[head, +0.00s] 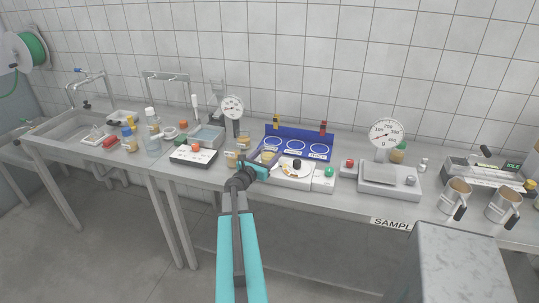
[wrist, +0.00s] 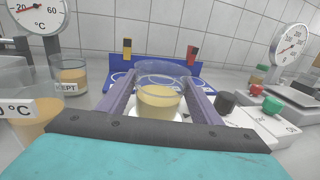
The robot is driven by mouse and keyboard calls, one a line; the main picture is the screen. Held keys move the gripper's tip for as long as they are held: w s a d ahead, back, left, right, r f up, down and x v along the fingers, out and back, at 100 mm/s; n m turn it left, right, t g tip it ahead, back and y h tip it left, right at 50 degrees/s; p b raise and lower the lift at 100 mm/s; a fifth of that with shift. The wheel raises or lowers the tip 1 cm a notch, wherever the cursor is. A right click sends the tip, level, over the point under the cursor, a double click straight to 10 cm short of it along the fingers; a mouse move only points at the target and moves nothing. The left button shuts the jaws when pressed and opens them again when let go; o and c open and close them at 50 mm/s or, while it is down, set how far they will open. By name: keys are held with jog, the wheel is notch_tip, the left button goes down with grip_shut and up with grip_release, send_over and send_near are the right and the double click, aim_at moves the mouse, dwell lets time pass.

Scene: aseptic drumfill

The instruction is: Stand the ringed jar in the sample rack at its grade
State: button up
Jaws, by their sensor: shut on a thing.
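My gripper (wrist: 158,92) is shut on a clear jar (wrist: 158,103) of yellowish contents, with one purple finger on each side of it. The jar looks upright. I cannot make out a ring mark on it. In the head view my gripper (head: 268,157) is at the front left of the blue sample rack (head: 310,136), and the jar is hard to make out there. The rack has several white-ringed round places with small labels too small to read. In the wrist view the rack (wrist: 190,70) is behind the jar, partly hidden by it.
A jar marked KEPT (wrist: 70,75) stands left of my gripper. A dial thermometer (head: 232,107) stands left of the rack. A white unit with a dark knob (head: 297,163) and a box with a green button (head: 329,172) sit in front. A scale (head: 389,179) stands at right.

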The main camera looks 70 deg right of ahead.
jog(key=shift+f, duration=0.1)
jog(key=o, duration=1.4)
jog(key=shift+c, duration=0.2)
jog(key=shift+p, duration=0.4)
jog(key=shift+w+a+b, duration=0.35)
jog(key=shift+a+b, duration=0.5)
jog(key=shift+a, duration=1.4)
jog(key=shift+w+a+b, duration=0.4)
jog(key=shift+a+b, duration=0.5)
jog(key=shift+a, duration=1.4)
jog(key=shift+w+a+b, duration=0.35)
jog(key=shift+a+b, duration=0.5)
jog(key=shift+a, duration=1.4)
